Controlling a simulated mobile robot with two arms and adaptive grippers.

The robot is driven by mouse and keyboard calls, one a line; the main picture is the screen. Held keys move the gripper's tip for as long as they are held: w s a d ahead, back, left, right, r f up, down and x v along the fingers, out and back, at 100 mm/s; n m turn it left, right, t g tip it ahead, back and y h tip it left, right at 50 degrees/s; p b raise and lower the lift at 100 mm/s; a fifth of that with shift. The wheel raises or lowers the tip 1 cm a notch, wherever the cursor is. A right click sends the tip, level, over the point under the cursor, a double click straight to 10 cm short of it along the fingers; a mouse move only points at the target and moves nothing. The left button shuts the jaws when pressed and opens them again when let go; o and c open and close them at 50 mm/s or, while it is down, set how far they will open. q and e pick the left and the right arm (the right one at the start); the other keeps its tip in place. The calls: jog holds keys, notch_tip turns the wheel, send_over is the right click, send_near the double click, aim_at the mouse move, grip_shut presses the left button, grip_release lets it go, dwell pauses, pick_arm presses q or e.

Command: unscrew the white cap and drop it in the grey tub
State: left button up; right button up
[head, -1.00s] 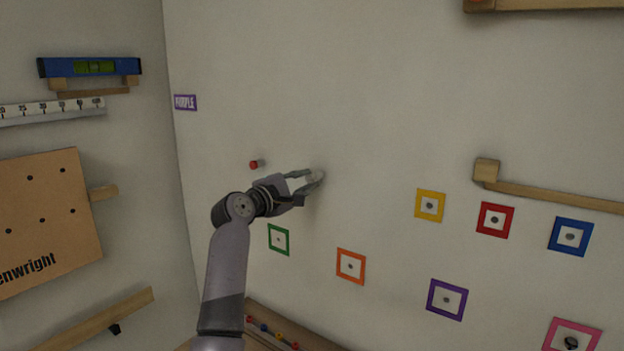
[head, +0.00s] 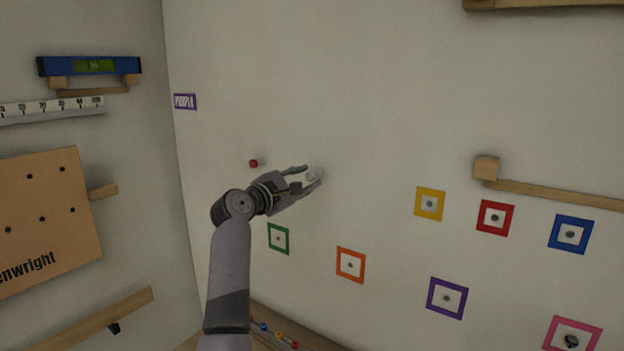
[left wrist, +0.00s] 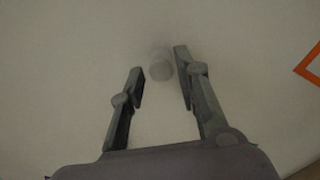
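The white cap (head: 316,173) is a small pale cylinder on the white wall. My left gripper (head: 311,177) is at the wall with its fingers apart and the cap between its fingertips. In the left wrist view, the cap (left wrist: 160,66) shows just beyond the fingertips (left wrist: 160,60), close to the right finger, with a gap on the left finger's side. Whether the right finger touches it I cannot tell. The grey tub is not in view. My right gripper is not in view.
A red knob (head: 253,163) sticks out of the wall left of my left gripper. Green (head: 278,239), orange (head: 351,265) and other coloured square frames are on the wall below and to the right. A wooden rail (head: 555,197) projects at right. The wall above the cap is bare.

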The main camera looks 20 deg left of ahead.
pick_arm(q)
jog(key=shift+a+f+m+b, duration=0.1)
jog(key=shift+f+m+b, duration=0.3)
jog(key=shift+m, duration=0.5)
jog(key=shift+r+m+b, duration=0.25)
jog(key=shift+m+b, duration=0.15)
jog(key=shift+m, duration=0.7)
jog(key=shift+f+m+b, duration=0.1)
jog(key=shift+m+b, duration=0.4)
jog(key=shift+m, duration=0.3)
jog(key=shift+m+b, duration=0.35)
jog(key=shift+m, duration=1.45)
jog(key=shift+m+b, duration=0.6)
jog(key=shift+m, duration=0.3)
jog(key=m, duration=0.3)
jog(key=shift+r+b, duration=0.2)
jog(key=shift+b, duration=0.15)
jog(key=shift+m, duration=1)
jog(key=m, duration=0.3)
jog(key=shift+m+b, duration=0.3)
jog(key=shift+b, duration=0.05)
